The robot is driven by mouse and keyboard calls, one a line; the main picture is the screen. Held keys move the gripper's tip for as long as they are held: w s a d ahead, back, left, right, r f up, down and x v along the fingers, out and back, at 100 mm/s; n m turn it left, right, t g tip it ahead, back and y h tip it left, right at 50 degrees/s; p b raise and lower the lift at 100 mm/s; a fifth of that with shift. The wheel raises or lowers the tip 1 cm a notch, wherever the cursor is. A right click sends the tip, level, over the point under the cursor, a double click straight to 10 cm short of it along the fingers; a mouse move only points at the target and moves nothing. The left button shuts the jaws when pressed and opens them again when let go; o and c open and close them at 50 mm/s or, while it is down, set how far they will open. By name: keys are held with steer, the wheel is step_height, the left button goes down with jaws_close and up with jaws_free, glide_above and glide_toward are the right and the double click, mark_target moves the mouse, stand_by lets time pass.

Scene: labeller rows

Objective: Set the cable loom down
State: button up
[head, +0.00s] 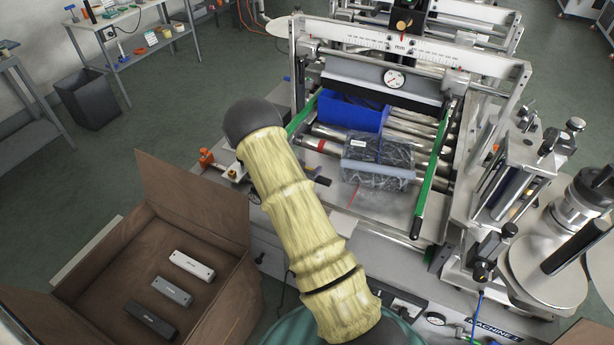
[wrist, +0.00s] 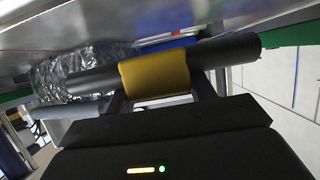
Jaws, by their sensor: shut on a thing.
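The cable loom appears to be the thick black bundle (wrist: 225,52) with a yellow band (wrist: 155,80) round its middle in the wrist view. It lies across the picture, and my gripper (wrist: 160,95) is shut on it near the band. Both ends of the loom stick out past the fingers. In the head view my yellow-sleeved arm reaches over the machine, and my gripper and the loom are hidden behind it or too unclear to make out.
A crinkled, clear-wrapped dark package (head: 378,162) sits on the machine's rollers (head: 408,132), with a blue bin (head: 352,112) behind it. Green rails (head: 434,170) flank the rollers. An open brown box (head: 205,215) holds three small bars (head: 172,291) at left.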

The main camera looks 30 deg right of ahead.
steer(key=shift+f+p, duration=0.4)
steer(key=shift+f, duration=1.6)
steer(key=shift+f, duration=0.1)
steer(key=o, duration=1)
steer(key=shift+o, duration=0.2)
steer(key=shift+a, duration=0.1)
steer(key=b+v, duration=0.2)
steer(key=v, duration=1)
